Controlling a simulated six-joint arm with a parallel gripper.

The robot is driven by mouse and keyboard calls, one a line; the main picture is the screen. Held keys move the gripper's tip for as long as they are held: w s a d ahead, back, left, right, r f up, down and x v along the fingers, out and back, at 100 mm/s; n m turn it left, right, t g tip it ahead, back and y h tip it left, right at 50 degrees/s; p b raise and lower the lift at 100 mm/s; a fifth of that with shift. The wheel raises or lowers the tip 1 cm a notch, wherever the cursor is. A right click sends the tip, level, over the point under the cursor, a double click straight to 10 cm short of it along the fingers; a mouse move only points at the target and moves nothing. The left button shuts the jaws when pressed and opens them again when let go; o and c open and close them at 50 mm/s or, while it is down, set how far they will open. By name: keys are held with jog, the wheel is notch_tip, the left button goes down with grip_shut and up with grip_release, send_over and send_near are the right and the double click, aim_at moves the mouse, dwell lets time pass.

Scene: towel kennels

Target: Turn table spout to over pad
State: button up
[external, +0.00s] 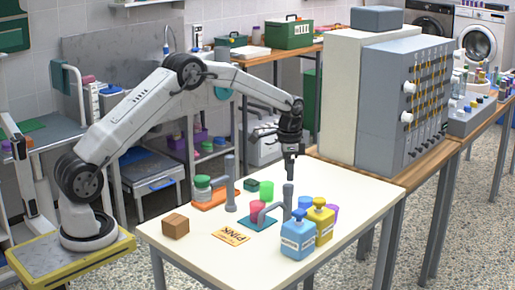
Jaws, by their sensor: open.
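A grey table spout (288,200) stands on the white table. Its bent tube reaches left from the post and ends close to a pink cup (257,210). The cup is on a teal pad (262,226); the tube end overlaps the pad in this view, but I cannot tell exactly what lies under it. A second, orange pad (204,206) lies further left beside another grey post (230,185), with a green-lidded jar (203,188) on it. My gripper (290,177) is open, pointing down just above the spout's post; contact is not clear.
A card reading PINK (230,235) and a brown block (175,226) lie left. The table's front left is mostly clear.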

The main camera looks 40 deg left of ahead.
aim_at(288, 185)
jog(key=shift+f, duration=2.75)
grip_shut()
